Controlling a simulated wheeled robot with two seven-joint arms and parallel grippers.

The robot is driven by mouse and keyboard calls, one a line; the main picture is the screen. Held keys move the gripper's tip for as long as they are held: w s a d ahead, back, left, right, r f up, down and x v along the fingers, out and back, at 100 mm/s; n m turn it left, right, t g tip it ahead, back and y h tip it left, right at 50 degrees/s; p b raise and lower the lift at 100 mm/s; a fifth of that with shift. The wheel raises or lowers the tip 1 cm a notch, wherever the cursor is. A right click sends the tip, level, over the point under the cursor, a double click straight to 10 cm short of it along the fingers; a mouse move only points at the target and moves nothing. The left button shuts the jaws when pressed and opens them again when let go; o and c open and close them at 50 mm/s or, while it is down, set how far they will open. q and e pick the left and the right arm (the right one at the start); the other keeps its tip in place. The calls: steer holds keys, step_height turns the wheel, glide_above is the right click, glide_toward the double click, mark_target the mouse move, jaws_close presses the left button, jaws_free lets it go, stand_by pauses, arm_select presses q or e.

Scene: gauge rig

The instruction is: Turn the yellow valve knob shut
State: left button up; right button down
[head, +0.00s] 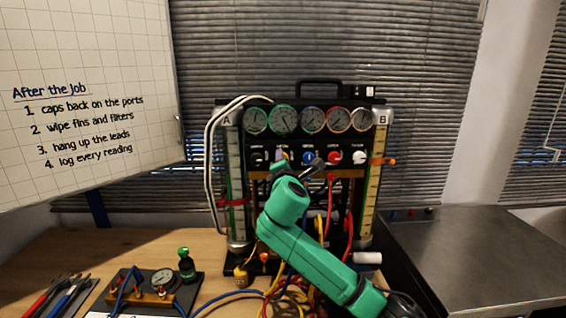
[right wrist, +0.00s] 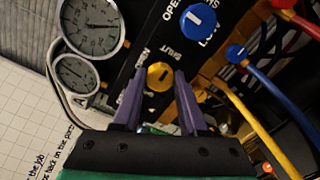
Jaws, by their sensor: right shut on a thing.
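The yellow valve knob (right wrist: 160,76) shows in the right wrist view between the purple fingers of my right gripper (right wrist: 158,88). The gripper is shut on it, one finger on each side. Panel lettering, including the word SHUT, lies beside the knob; the knob's exact pointer angle is hard to read. In the head view my right gripper (head: 283,158) reaches the knob row of the gauge rig (head: 318,102) and hides the yellow knob. My left gripper is in neither view.
A blue knob (head: 308,157) and a red knob (head: 334,157) sit to the right on the panel. Colored hoses hang below. A small gauge block (head: 160,281) and hand tools (head: 62,296) lie on the bench at left. A metal counter (head: 470,255) stands at right.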

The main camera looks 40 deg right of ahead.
steer(key=shift+c, duration=2.2)
jaws_free()
steer(key=shift+s, duration=0.1)
steer(key=b+v, duration=0.3)
steer(key=v, duration=1.1)
steer(key=shift+a+b, duration=0.15)
steer(key=shift+b, duration=0.25)
steer(key=shift+s, duration=0.1)
